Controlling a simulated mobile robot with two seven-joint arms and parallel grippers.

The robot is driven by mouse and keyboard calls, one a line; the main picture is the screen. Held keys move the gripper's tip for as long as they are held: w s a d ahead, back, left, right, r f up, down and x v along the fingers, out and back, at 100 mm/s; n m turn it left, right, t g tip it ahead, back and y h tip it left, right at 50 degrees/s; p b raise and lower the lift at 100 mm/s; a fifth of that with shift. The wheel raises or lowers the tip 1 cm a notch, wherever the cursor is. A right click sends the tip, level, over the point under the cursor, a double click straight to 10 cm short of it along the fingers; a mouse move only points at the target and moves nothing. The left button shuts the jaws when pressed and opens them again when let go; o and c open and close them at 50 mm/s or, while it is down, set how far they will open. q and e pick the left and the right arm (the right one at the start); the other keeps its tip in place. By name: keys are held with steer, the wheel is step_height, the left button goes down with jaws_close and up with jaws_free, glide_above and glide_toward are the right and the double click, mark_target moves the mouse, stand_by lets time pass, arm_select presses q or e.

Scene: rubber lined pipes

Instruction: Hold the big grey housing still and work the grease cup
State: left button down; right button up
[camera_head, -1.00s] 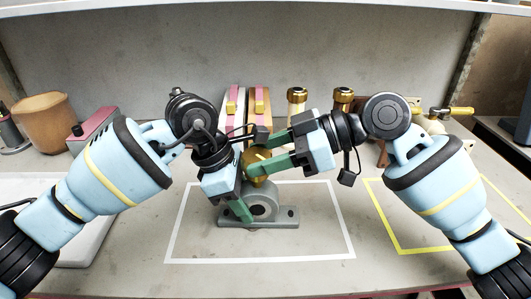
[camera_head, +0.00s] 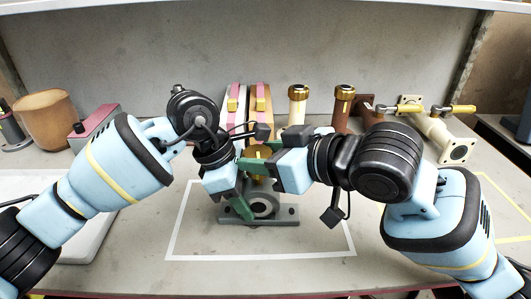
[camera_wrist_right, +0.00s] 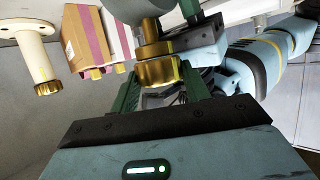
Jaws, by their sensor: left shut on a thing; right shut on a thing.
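The big grey housing (camera_head: 287,215) stands upright on its flat base inside the white outlined square, with its round bore facing me. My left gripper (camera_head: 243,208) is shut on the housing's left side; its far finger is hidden. The brass grease cup (camera_head: 264,152) sits on top of the housing, mostly covered by my right gripper (camera_head: 257,160). In the right wrist view the ribbed cup (camera_wrist_right: 157,72) is between the green fingers of my right gripper (camera_wrist_right: 162,82), which is shut on it.
Behind stand two boxes with pink stripes (camera_head: 235,97) and two brass-capped pipes (camera_head: 298,95). A cream flanged pipe (camera_head: 437,132) and yellow-handled valves lie at the back right. A brown pot (camera_head: 43,118) is at the left. The table's front middle is clear.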

steer(key=shift+f, duration=0.15)
stand_by(0.3)
steer(key=o, duration=1)
